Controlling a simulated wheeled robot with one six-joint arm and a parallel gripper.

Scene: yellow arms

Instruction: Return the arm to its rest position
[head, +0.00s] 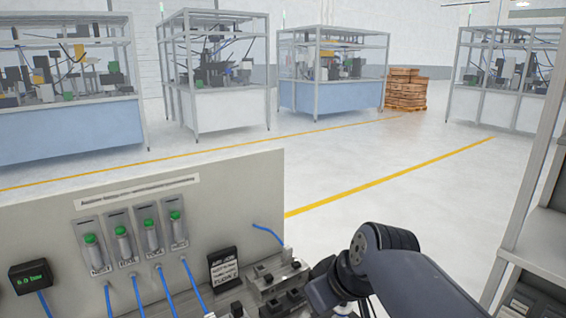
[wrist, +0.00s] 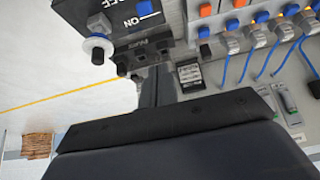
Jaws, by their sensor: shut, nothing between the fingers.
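My arm (head: 385,265) reaches in from the lower right of the head view, dark grey and bent at a round black joint. Its gripper end is not clearly seen there. In the wrist view the dark gripper body fills the bottom, and the narrow fingers of my gripper (wrist: 155,88) point up from it, shut with nothing between them. Behind them stands the panel with switches, and the fingers appear apart from it, though the gap is hard to judge.
A display (head: 32,276) stands left. A grey shelf (head: 535,240) is at right.

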